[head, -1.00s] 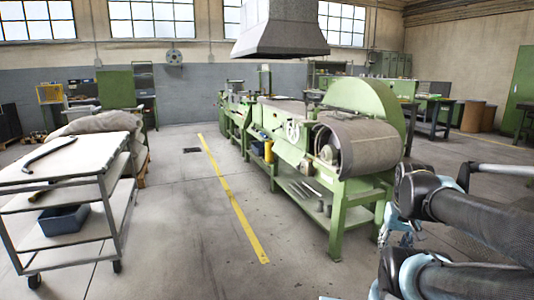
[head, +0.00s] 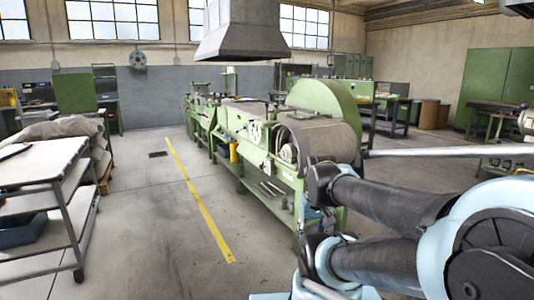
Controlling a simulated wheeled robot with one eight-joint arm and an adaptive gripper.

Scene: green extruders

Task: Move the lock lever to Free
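The green extruder machine (head: 262,140) stands in the middle of the head view, running away toward the back, with a broad grey belt and drum at its near end. Small dials and controls (head: 256,132) show on its side, but no lock lever can be made out at this distance. My arm fills the lower right and hides part of the machine's near end and legs. My gripper cannot be made out, so whether it is open or shut does not show.
A grey cart (head: 45,178) stands at the left, with a sack-like heap (head: 62,130) behind it. A yellow floor line (head: 198,198) runs along clear floor between cart and machine. A large grey hood (head: 241,32) hangs above. Green cabinets (head: 493,82) stand at the back right.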

